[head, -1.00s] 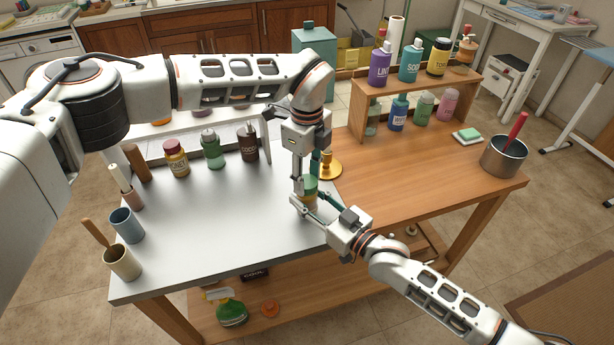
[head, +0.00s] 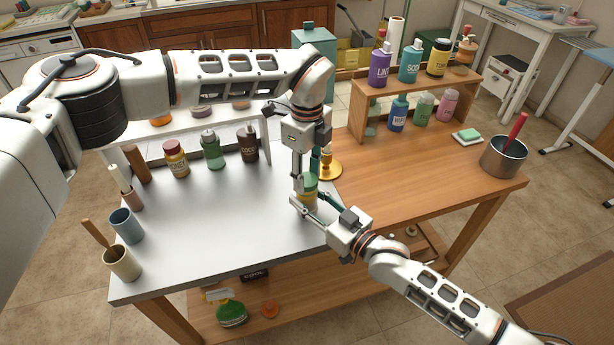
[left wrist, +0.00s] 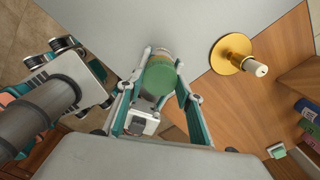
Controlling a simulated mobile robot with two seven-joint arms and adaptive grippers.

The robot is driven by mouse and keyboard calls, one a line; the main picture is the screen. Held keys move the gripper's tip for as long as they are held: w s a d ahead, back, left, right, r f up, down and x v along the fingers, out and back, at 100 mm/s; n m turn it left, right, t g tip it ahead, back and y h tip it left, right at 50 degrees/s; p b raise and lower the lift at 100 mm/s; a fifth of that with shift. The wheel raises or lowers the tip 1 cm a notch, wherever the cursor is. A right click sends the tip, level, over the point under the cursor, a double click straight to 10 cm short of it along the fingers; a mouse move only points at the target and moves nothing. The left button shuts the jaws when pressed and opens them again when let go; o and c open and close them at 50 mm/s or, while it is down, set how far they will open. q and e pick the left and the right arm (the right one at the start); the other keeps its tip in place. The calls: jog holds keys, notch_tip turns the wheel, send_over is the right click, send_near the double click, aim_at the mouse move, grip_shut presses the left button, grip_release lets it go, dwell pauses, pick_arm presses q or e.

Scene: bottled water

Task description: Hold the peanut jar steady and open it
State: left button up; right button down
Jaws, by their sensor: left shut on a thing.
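The peanut jar (head: 308,192), with a green lid and a yellowish body, stands upright near the right edge of the grey tabletop. My left gripper (head: 307,179) comes down from above and is shut on the lid. In the left wrist view the round green lid (left wrist: 160,79) sits between the left gripper's teal fingers (left wrist: 157,98). My right gripper (head: 309,202) reaches in from the lower right, its fingers around the jar's body and shut on it. The fingers hide much of the jar and its label.
A gold candle holder (head: 329,169) stands close behind the jar. Several bottles, including a brown one (head: 248,145), line the back. Cups (head: 126,226) stand at the left edge. A shelf of bottles (head: 415,83) and a pot (head: 503,157) are right. The grey top's middle is clear.

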aim_at(307, 179)
pick_arm(q)
jog(key=shift+r, duration=0.65)
jog(key=shift+r, duration=2.05)
pick_arm(e)
jog(key=c, duration=1.3)
grip_release()
jog(key=shift+d, duration=0.1)
